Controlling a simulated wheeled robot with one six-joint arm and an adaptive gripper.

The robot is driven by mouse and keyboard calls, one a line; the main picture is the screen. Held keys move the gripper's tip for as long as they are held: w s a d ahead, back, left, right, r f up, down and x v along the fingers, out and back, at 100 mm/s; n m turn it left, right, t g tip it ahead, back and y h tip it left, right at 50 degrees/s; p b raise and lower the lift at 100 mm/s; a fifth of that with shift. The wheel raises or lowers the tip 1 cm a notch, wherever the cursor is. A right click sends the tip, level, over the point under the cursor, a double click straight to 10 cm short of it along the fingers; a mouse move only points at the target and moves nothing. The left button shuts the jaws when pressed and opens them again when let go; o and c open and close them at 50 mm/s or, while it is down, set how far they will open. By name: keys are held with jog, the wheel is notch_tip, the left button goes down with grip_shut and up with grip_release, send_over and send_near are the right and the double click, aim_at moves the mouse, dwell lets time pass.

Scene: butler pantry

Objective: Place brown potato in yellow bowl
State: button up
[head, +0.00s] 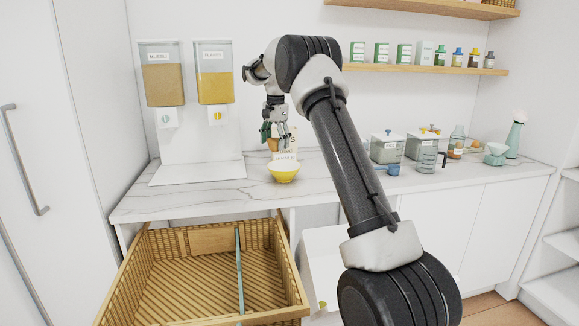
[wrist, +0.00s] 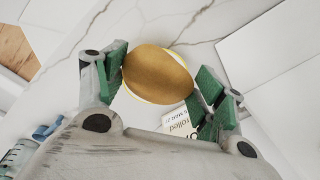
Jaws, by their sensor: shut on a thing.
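The brown potato (wrist: 155,74) is held between the green-padded fingers of my gripper (wrist: 160,85) in the wrist view. In the head view, my gripper (head: 274,138) is above the counter, with a bit of the potato (head: 272,144) showing between its fingers. The yellow bowl (head: 284,176) stands on the marble counter below my gripper. In the wrist view the potato covers most of the bowl; only part of its rim (wrist: 188,97) shows around the potato. The potato is above the bowl, and the gap between them is hard to judge.
A white packet labelled rolled (wrist: 180,123) stands close beside the bowl. Two dispensers (head: 189,85) stand on the counter at left. An open wicker drawer (head: 205,275) juts out below the counter.

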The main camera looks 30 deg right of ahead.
jog(key=w+d+r+m, duration=0.2)
jog(key=d+m, duration=0.1)
jog(key=d, duration=0.2)
send_over(284, 172)
jog(key=w+d, duration=0.2)
jog(key=w, duration=0.1)
jog(key=shift+h, duration=0.4)
jog(key=shift+f, duration=4.6)
jog(key=shift+f, duration=0.4)
jog(key=shift+f, duration=0.2)
jog(key=o, duration=1.2)
jog(key=shift+r, duration=0.1)
